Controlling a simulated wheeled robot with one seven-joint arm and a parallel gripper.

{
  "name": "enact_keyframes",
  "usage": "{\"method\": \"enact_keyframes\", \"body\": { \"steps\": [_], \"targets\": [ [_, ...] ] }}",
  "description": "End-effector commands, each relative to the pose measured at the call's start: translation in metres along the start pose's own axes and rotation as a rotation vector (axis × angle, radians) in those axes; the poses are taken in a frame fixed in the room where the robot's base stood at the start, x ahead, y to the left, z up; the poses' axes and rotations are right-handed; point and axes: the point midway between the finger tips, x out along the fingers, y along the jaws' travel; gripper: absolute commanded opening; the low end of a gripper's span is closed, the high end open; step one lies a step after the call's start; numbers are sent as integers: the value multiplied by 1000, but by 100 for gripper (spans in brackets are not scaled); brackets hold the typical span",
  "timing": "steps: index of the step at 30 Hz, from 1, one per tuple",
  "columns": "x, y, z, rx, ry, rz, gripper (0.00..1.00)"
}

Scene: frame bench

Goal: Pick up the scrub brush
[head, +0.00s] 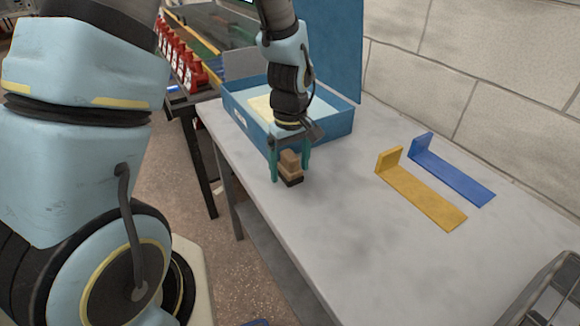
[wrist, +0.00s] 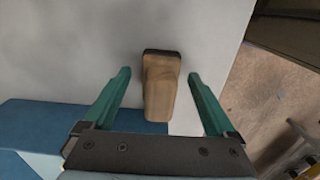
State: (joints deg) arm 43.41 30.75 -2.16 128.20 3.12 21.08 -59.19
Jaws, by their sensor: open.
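The scrub brush (head: 290,165) stands on the grey bench top in front of the blue box, with a tan wooden body and a dark underside. In the wrist view the scrub brush (wrist: 160,85) shows its wooden handle towards me, between the two teal fingers. My gripper (head: 291,177) is over the brush with its fingers open, one on each side. In the wrist view my gripper (wrist: 157,75) has visible gaps between each finger and the brush. The wrist view does not show contact.
A blue open box (head: 335,122) with a raised lid sits just behind my gripper. A yellow bracket (head: 425,198) and a blue bracket (head: 455,175) lie to the right on the bench (head: 345,230). The bench's left edge is close.

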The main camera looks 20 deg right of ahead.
Motion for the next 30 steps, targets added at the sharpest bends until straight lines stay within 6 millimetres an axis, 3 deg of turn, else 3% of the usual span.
{"method": "enact_keyframes", "body": {
  "steps": [4, 27, 30],
  "targets": [
    [0, 0, 0, 0, 0, 0, 90],
    [0, 0, 0, 0, 0, 0, 4],
    [-1, 0, 0, 0, 0, 0, 0]
  ]
}}
